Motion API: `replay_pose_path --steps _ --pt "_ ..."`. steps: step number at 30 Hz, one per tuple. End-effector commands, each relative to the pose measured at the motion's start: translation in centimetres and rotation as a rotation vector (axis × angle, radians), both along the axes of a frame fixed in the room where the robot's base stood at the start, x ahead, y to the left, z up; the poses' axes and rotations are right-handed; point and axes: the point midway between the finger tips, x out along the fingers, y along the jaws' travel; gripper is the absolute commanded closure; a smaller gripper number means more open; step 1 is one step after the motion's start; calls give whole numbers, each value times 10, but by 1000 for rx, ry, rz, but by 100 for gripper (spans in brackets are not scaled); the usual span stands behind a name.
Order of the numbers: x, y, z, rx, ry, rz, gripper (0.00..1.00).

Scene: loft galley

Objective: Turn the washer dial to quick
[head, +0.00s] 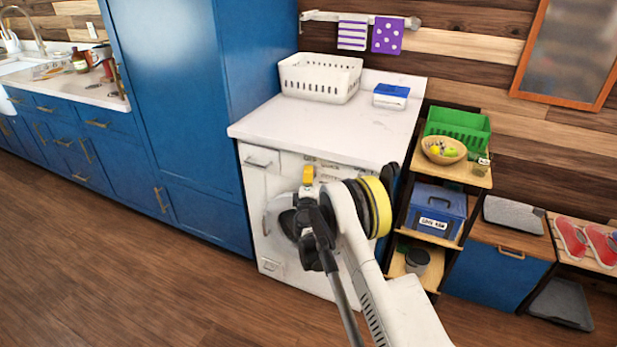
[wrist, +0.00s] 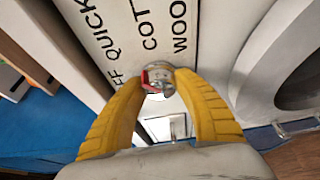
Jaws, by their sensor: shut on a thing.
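The washer (head: 262,225) is white and stands under a white counter in the head view, its round door partly hidden by my arm. In the wrist view the small silvery dial (wrist: 158,76) has a red mark on its left side. My gripper (wrist: 168,82) has its two yellow fingers closed around the dial, one on each side. The label strip (wrist: 140,30) beside the dial reads QUICK, COTT and WOO, with a partly cut-off FF at its left. I cannot tell exactly which label the red mark points to. In the head view my gripper (head: 308,176) is at the washer's upper front, hiding the dial.
A white basket (head: 320,78) and a blue-lidded box (head: 391,96) stand on the counter (head: 300,128). A shelf (head: 455,172) with a green crate (head: 457,127) and a blue box (head: 436,208) is close right of my arm. Open wooden floor (head: 150,285) lies front left.

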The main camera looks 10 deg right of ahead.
Motion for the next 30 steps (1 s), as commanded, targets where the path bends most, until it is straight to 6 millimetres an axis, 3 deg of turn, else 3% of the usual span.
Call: replay_pose_path --steps 5,6,7,19,30 --pt "0 0 1 -1 0 0 93" --pt "0 0 1 -1 0 0 51" --pt "0 0 1 -1 0 0 42" --pt "-6 2 0 -1 0 1 40" --pt "-64 16 0 -1 0 1 40"
